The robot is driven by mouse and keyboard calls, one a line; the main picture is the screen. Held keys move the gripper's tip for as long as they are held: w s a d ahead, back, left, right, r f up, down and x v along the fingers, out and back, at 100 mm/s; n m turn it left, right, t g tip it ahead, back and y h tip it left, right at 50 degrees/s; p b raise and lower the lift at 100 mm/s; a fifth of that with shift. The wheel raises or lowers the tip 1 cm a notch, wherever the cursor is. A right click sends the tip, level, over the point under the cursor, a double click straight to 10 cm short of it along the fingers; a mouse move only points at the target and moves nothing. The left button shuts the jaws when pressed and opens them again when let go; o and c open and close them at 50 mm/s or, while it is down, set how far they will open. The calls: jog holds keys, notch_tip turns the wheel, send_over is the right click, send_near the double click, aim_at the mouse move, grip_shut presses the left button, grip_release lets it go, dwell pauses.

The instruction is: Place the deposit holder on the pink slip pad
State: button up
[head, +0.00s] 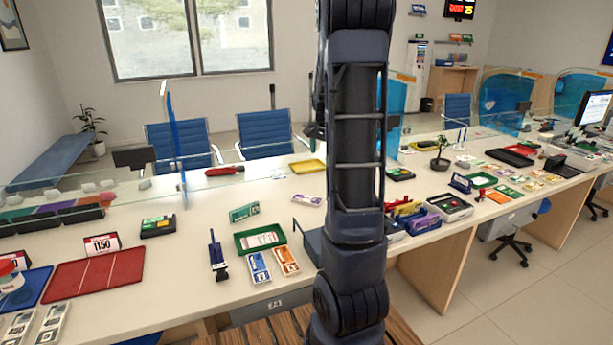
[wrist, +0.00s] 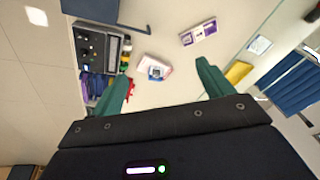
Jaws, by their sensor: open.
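My gripper (wrist: 165,72) is open, with its two green fingers spread apart and nothing held. In the wrist view a small pale pad with a blue-and-white piece (wrist: 156,71) lies on the counter between the fingertips in the picture, below them. I cannot tell surely whether these are the pink slip pad and the deposit holder. A white-and-purple pad (wrist: 198,32) lies farther up in that view; it also shows in the head view (head: 308,200), left of my arm. In the head view my arm hides the counter behind it, and my gripper is not clearly visible.
A dark box with compartments (wrist: 103,55) and colored folders (head: 408,213) stand on the counter near the front edge. A green tray (head: 260,238), a red mat (head: 95,283) and a yellow tray (head: 307,167) lie to the left. Bare counter surrounds the white-and-purple pad.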

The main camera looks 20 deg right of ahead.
jog(key=s+a+r+n+t+y, duration=0.1)
jog(key=s+a+r+n, duration=0.6)
jog(key=s+a, duration=0.65)
jog(key=s+a+n, duration=0.2)
jog(key=s+a, duration=0.1)
jog(key=s, duration=0.5)
jog(key=s+a+n+t, duration=0.1)
jog(key=s+a+n, duration=0.1)
jog(key=s, duration=0.6)
jog(key=shift+s+a+r+n, duration=0.3)
jog(key=shift+s+a, duration=0.1)
jog(key=shift+a, duration=0.45)
